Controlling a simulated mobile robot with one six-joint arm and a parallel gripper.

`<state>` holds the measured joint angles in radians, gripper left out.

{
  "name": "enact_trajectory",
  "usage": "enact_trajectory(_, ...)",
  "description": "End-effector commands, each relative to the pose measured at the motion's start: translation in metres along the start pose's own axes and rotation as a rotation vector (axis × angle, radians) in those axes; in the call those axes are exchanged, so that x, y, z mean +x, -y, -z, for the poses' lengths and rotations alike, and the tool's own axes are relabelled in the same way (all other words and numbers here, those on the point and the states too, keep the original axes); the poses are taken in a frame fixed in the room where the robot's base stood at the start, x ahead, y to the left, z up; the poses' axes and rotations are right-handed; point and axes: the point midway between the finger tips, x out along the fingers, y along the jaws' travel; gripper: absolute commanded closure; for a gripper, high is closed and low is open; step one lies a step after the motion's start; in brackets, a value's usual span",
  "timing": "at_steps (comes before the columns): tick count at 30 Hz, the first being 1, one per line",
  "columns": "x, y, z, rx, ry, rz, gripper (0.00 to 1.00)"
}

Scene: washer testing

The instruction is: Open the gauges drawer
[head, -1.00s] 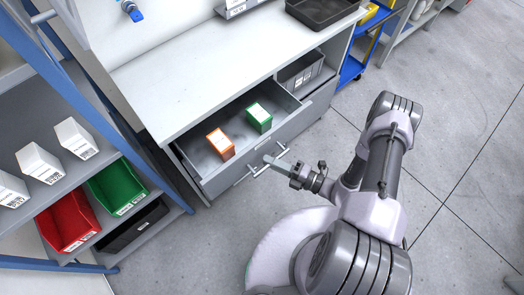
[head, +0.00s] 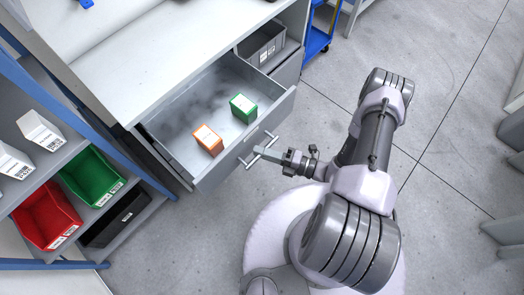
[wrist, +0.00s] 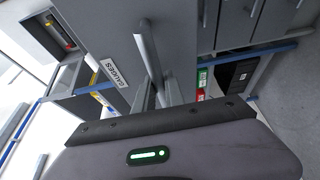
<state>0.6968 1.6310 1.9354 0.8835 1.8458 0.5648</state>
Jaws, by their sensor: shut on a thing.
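The gauges drawer (head: 205,172) is pulled out from under the white workbench, and its inside shows in the head view. An orange box (head: 208,140) and a green box (head: 243,107) stand in it. A "GAUGES" label (wrist: 115,72) is on its front in the wrist view. My gripper (head: 262,152) is shut on the drawer's bar handle (wrist: 149,50) at the middle of the front. In the wrist view the fingers (wrist: 160,95) close around the bar, partly hidden by the gripper body.
A grey bin (head: 262,45) sits in an open bay right of the drawer. A shelf with a red bin (head: 47,215) and a green bin (head: 92,178) stands at the left. A blue cart (head: 318,35) is at the back.

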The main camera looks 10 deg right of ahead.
Motion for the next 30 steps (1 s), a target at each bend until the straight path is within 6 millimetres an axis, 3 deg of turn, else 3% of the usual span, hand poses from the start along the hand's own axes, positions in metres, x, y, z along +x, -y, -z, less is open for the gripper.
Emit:
enact_trajectory(3,0.000,0.000,0.000,-0.001,0.000,0.000,1.00)
enact_trajectory(4,0.000,0.000,0.000,-0.001,0.000,0.000,0.80)
enact_trajectory(6,0.000,0.000,0.000,-0.001,0.000,0.000,0.66)
enact_trajectory(7,0.000,0.000,0.000,-0.001,0.000,0.000,0.64)
enact_trajectory(22,-0.005,-0.001,-0.001,0.000,0.003,-0.001,0.64)
enact_trajectory(26,-0.030,-0.002,-0.002,-0.002,0.008,0.000,0.64)
enact_trajectory(30,-0.074,-0.003,-0.003,-0.004,0.010,0.000,0.64)
